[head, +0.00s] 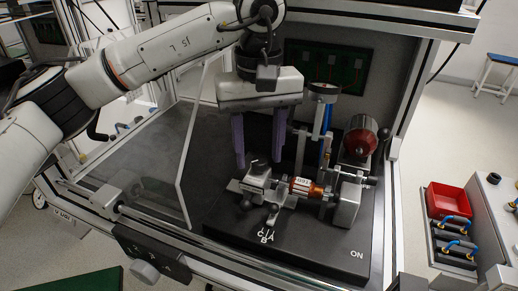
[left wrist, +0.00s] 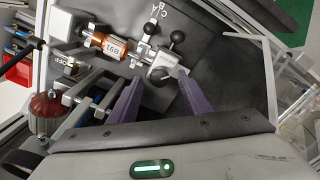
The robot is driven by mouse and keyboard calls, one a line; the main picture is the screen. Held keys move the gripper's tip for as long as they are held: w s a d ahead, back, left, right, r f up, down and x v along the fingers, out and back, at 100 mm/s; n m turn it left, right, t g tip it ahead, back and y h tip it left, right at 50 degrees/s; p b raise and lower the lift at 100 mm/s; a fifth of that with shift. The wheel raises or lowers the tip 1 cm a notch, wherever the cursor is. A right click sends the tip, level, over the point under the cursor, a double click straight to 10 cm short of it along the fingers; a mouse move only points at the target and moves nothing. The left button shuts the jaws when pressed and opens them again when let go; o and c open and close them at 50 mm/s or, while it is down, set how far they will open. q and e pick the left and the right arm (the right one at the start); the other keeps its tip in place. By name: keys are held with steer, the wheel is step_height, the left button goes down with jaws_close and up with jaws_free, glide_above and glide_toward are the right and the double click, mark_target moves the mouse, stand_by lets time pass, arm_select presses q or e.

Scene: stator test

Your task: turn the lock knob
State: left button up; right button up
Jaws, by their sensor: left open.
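My left gripper (head: 258,160) is open, its two purple fingers pointing down over the silver clamp block (head: 257,180) of the test fixture. In the left wrist view, the fingertips of the left gripper (left wrist: 158,78) stand on either side of a dark round knob (left wrist: 161,76) on that block; I cannot tell whether they touch it. I cannot tell for sure which is the lock knob. My right gripper is not in view.
An orange-and-silver stator (head: 306,187) lies in the fixture beside the clamp block. A dial gauge (head: 324,90) and a red motor (head: 360,143) stand behind it. A clear panel (head: 195,125) stands left. A numbered selector knob (head: 145,271) is on the front edge.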

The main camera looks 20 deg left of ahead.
mark_target(259, 159)
arm_select(q)
step_height(259, 159, up, 10)
steer(key=shift+p, duration=0.45)
